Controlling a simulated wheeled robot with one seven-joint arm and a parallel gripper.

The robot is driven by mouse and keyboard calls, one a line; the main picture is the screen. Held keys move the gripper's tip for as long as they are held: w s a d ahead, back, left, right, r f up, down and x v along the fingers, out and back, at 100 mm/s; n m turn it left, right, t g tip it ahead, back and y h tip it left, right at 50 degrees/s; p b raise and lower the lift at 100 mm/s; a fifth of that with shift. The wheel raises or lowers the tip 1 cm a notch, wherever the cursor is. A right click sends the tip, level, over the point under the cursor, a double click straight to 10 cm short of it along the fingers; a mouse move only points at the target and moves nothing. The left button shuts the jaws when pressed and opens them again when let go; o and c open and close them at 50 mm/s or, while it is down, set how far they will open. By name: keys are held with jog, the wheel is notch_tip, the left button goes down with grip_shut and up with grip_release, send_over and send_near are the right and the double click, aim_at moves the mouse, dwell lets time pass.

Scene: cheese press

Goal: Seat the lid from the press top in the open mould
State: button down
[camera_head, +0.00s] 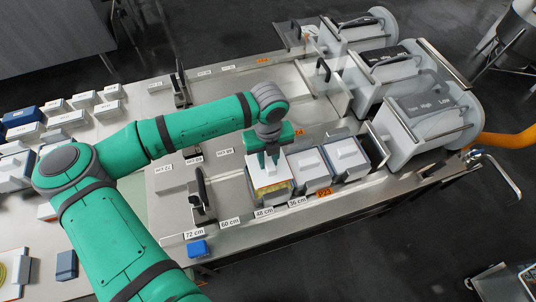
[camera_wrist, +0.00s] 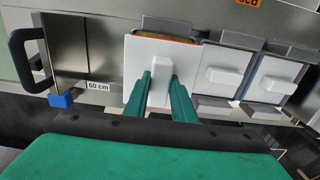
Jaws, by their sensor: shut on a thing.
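The white lid (camera_head: 254,166) is a flat square plate with a raised block grip, and it also shows in the wrist view (camera_wrist: 136,62). My gripper (camera_head: 268,162) is shut on the lid's grip; its green fingers stand either side of the block in the wrist view (camera_wrist: 162,84). The lid is over the leftmost mould (camera_head: 275,198) of the row on the press bed. An orange-yellow edge (camera_wrist: 168,40) shows along the lid's far side. The mould's inside is mostly hidden. I cannot tell whether the lid touches it.
Two lidded moulds (camera_head: 311,167) (camera_head: 346,155) stand close to the right. A black-handled upright plate (camera_head: 201,190) stands left, near the 60 cm label, with free bed between. A blue block (camera_head: 198,249) sits on the front edge. The press heads (camera_head: 420,105) are at the right.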

jog(key=shift+f, duration=3.6)
jog(key=shift+f, duration=0.55)
jog(key=c, duration=1.4)
grip_release()
jog(key=shift+r, duration=5)
